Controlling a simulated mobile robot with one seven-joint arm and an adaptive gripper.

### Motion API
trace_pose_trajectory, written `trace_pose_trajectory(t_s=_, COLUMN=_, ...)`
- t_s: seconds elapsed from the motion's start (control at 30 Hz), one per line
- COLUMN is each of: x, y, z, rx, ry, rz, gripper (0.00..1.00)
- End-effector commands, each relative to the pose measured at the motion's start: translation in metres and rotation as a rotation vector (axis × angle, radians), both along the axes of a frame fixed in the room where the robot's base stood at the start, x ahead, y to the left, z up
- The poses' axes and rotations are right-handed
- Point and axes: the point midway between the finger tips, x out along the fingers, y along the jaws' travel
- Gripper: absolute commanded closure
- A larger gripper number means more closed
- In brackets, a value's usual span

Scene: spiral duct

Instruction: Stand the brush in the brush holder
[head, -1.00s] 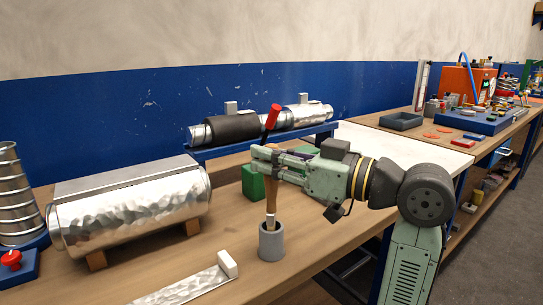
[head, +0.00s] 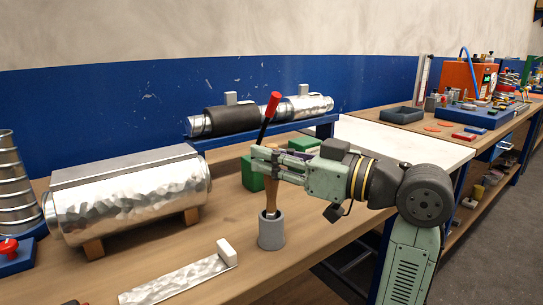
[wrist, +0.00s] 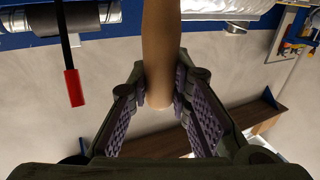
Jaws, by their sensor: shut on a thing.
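The brush (head: 271,197) has a wooden handle and is nearly upright. My gripper (head: 268,162) is shut on its upper part. In the wrist view the rounded handle end (wrist: 160,75) sits between the purple-padded fingers of the gripper (wrist: 162,110). The brush holder (head: 271,235) is a grey cup on the bench, directly below the gripper. The brush's lower end is at the cup's mouth and seems to dip inside. How deep it sits is hidden.
A red-tipped black rod (head: 268,118) rises just behind my gripper; its foot is hidden. A green block (head: 251,176) stands behind the holder. A metal strip with a white block (head: 227,252) lies front left. A large silver duct (head: 125,205) stands left. Bench right of the holder is clear.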

Motion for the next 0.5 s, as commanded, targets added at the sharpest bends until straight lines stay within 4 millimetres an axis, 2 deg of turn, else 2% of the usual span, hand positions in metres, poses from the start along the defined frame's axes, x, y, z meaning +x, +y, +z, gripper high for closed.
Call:
trace_pose_trajectory(t_s=0.37, x=0.0, y=0.0001, z=-0.0104, rx=0.0, ry=0.0, rz=0.0, gripper=1.0)
trace_pose_trajectory(t_s=0.4, x=-0.0001, y=0.0001, z=-0.0092, rx=-0.001, ry=-0.001, rz=0.0, gripper=0.8)
trace_pose_trajectory(t_s=0.5, x=-0.0001, y=0.0001, z=-0.0091, rx=0.0, ry=0.0, rz=0.0, gripper=0.73)
